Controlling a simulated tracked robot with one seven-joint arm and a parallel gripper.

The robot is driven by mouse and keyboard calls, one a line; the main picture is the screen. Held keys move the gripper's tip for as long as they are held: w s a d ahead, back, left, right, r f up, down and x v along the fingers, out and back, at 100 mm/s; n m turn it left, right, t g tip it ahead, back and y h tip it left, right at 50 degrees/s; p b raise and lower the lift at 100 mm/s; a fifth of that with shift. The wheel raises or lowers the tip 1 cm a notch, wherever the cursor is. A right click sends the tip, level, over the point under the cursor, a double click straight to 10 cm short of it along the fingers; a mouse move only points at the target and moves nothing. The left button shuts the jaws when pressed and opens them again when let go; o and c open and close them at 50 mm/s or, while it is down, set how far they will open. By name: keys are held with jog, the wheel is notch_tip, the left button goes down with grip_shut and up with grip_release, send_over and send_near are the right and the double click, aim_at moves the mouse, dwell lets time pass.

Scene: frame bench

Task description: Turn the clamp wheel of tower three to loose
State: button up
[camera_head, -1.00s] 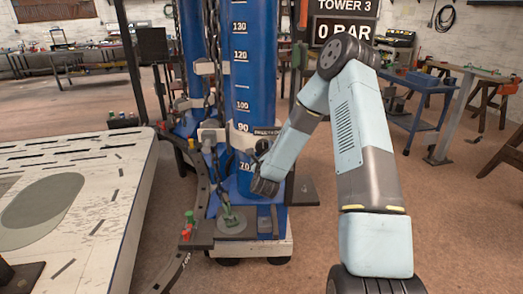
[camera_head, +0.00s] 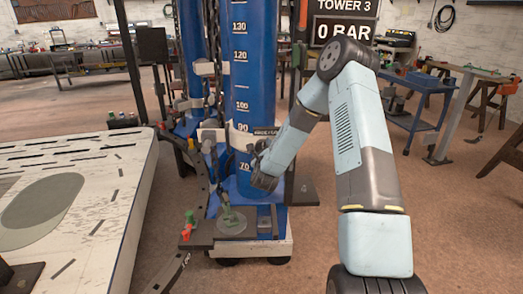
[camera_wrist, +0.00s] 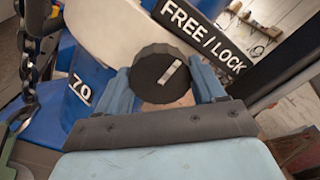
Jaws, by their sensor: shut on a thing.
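The wheel sits beside a black plate (camera_wrist: 206,38) lettered "FREE / LOCK". My gripper (camera_wrist: 163,88) is shut on the wheel, one blue finger on each side. In the head view my gripper (camera_head: 258,158) is at the column's lower right side, where the wheel is too small to make out and partly hidden by my arm.
A display (camera_head: 345,30) reads 0 BAR. A second blue tower (camera_head: 190,50) stands behind. A white slotted bench (camera_head: 85,190) is at the left. A blue cart (camera_head: 412,110) stands at the right, with open floor in front.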

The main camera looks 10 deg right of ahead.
jog(key=c, duration=0.3)
jog(key=shift+a, duration=0.2)
jog(key=shift+c, duration=0.3)
